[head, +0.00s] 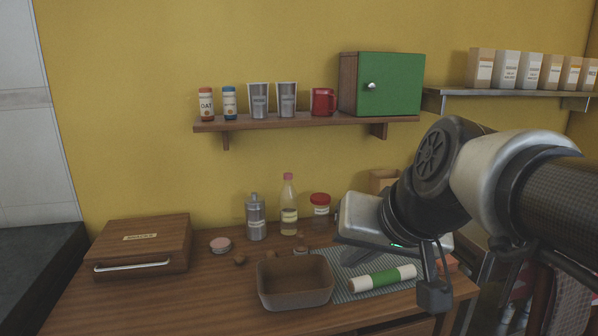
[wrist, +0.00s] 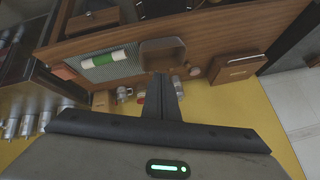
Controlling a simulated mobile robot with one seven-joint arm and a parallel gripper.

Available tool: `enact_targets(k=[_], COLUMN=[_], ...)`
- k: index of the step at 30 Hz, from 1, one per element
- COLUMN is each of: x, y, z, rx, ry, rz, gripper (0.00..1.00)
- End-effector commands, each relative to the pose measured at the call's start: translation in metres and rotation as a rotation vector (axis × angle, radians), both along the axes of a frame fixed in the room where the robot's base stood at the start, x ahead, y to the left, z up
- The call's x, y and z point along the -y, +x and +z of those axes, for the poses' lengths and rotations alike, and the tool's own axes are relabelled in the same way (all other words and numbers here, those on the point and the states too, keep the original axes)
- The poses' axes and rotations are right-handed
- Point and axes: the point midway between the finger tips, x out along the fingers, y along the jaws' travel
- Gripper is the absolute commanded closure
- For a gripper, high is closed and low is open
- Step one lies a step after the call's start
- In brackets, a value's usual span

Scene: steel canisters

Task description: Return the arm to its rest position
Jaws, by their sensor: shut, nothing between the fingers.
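My gripper shows in the wrist view (wrist: 162,82) with its two dark fingers together and nothing between them. In the head view my arm reaches in from the right, and the pale hand is above the right part of the wooden counter (head: 190,290). The hand is above and behind a green and white roll (head: 383,278) on a striped mat. A grey metal canister (head: 255,218) stands on the counter left of the hand. In the wrist view several metal canisters (wrist: 28,126) show at lower left.
A brown open bin (head: 295,282) is left of the roll. A wooden box (head: 140,245) sits at left. A bottle (head: 289,207) and red-lidded jar (head: 320,211) stand by the wall. Above, a wall shelf (head: 230,124) holds jars, metal cups, a red mug and a green-doored cabinet (head: 390,85).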

Motion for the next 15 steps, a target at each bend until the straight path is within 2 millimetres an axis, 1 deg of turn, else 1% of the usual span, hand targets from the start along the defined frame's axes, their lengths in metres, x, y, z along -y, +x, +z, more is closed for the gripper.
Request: enact_targets(k=[1,3,7,8,9,11,14,15], x=[0.011,0.027,0.057,0.060,0.059,0.058,0.058,0.058], y=[-0.023,-0.050,-0.097,-0.099,-0.096,-0.095,-0.095,-0.095], z=[-0.016,-0.038,-0.074,-0.061,-0.038,-0.021,0.010,0.024], rx=[-0.030,-0.077,-0.154,-0.160,-0.157,-0.158,-0.158,-0.157], ry=[-0.054,-0.128,-0.258,-0.270,-0.264,-0.263,-0.262,-0.262], rz=[0.004,0.007,0.006,0.005,0.004,0.004,0.005,0.005], gripper=[1.00,1.00,1.00,1.00,1.00,1.00,1.00,1.00])
